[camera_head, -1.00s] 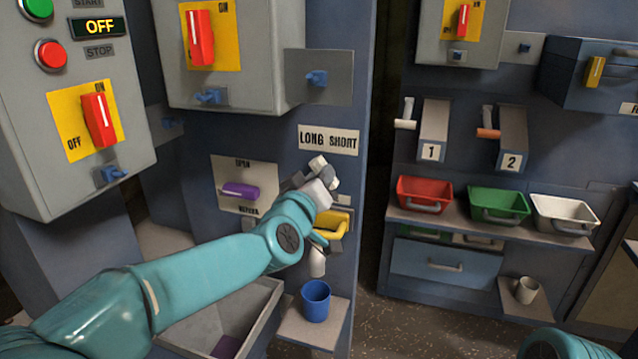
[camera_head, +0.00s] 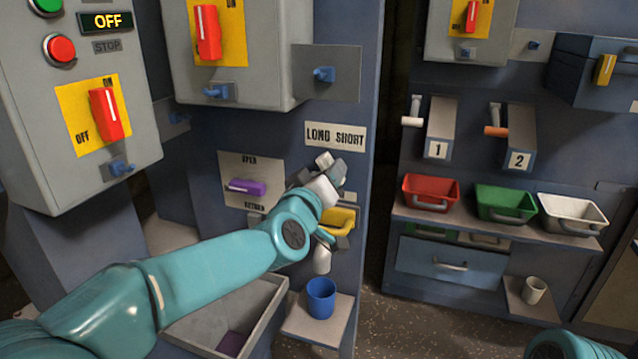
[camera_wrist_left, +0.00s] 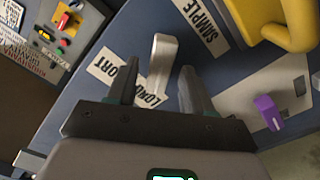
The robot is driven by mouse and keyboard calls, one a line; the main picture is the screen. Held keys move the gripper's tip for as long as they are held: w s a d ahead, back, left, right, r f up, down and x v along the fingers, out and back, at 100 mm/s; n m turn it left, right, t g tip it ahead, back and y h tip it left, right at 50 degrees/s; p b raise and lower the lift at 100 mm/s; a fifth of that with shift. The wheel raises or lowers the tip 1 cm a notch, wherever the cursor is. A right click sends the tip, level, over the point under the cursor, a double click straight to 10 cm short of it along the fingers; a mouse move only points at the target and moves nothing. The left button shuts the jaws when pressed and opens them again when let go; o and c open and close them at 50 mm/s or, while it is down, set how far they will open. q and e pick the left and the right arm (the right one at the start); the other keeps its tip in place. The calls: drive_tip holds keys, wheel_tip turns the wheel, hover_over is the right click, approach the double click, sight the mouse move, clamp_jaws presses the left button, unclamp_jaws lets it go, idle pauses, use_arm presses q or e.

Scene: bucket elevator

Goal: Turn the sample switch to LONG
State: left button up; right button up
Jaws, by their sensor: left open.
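The LONG SHORT label (camera_head: 335,135) is on the blue panel above my left gripper (camera_head: 330,170) in the head view. In the left wrist view my left gripper (camera_wrist_left: 158,82) is open. A pale grey lever (camera_wrist_left: 162,60), by the SAMPLE label (camera_wrist_left: 202,25), stands between its fingers in the picture, with visible gaps on both sides. The lever's base is partly hidden, and the LONG SHORT label (camera_wrist_left: 130,80) is partly covered by the lever and a finger. I cannot clearly tell which word the lever points at. My right gripper is not in view.
A yellow scoop-like part (camera_head: 340,218) is close under the gripper. A purple handle (camera_head: 247,187) is on a plate to its left. A blue cup (camera_head: 320,298) stands on a small shelf below.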

use_arm(q)
drive_tip(key=v, duration=1.6)
drive_tip(key=shift+p, duration=0.3)
drive_tip(key=shift+s, duration=0.15)
